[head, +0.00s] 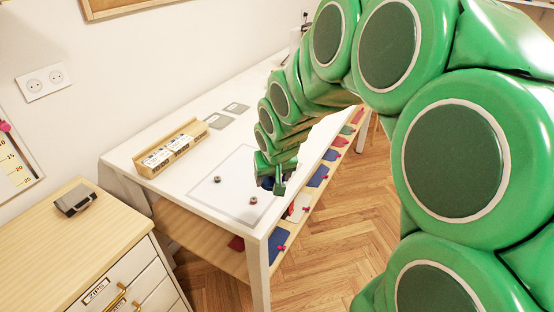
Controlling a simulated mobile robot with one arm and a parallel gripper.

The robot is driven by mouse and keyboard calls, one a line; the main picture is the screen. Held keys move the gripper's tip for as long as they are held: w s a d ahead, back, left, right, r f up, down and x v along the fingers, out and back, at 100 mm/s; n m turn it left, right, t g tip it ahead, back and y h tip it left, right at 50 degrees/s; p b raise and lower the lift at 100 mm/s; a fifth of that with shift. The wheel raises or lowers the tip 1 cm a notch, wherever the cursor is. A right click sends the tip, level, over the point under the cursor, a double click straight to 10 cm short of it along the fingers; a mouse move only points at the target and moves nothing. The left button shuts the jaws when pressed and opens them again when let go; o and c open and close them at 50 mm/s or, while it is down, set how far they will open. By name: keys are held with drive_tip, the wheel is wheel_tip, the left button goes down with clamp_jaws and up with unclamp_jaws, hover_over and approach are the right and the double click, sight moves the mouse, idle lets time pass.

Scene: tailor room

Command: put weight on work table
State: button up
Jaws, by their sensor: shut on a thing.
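The work table (240,125) is a long white table against the wall. Two small round dark objects, which look like weights, lie on its near end: one (217,179) on the left and one (253,200) nearer the front edge. My gripper (275,188) is over the right front edge of the table, pointing down, just right of the nearer weight. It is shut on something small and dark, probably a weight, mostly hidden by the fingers. I cannot tell whether it touches the tabletop.
A wooden box (171,149) with labelled packs and two grey cards (213,121) are farther back on the table. A low shelf (205,236) holds coloured pieces underneath. A wooden drawer cabinet (50,245) with a grey object (75,200) stands at left.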

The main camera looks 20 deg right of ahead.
drive_tip(key=w+d+m+h, duration=0.1)
drive_tip(key=w+m, duration=0.1)
drive_tip(key=w, duration=0.8)
drive_tip(key=m, duration=0.2)
approach(248, 151)
drive_tip(key=shift+w+d+f+h, duration=0.2)
drive_tip(key=shift+w+f+h, duration=0.2)
drive_tip(key=shift+w, duration=0.1)
drive_tip(key=shift+w+f, duration=0.85)
drive_tip(key=shift+f, duration=1.55)
drive_tip(key=shift+f, duration=0.1)
drive_tip(key=o, duration=1.5)
drive_tip(key=shift+c, duration=0.2)
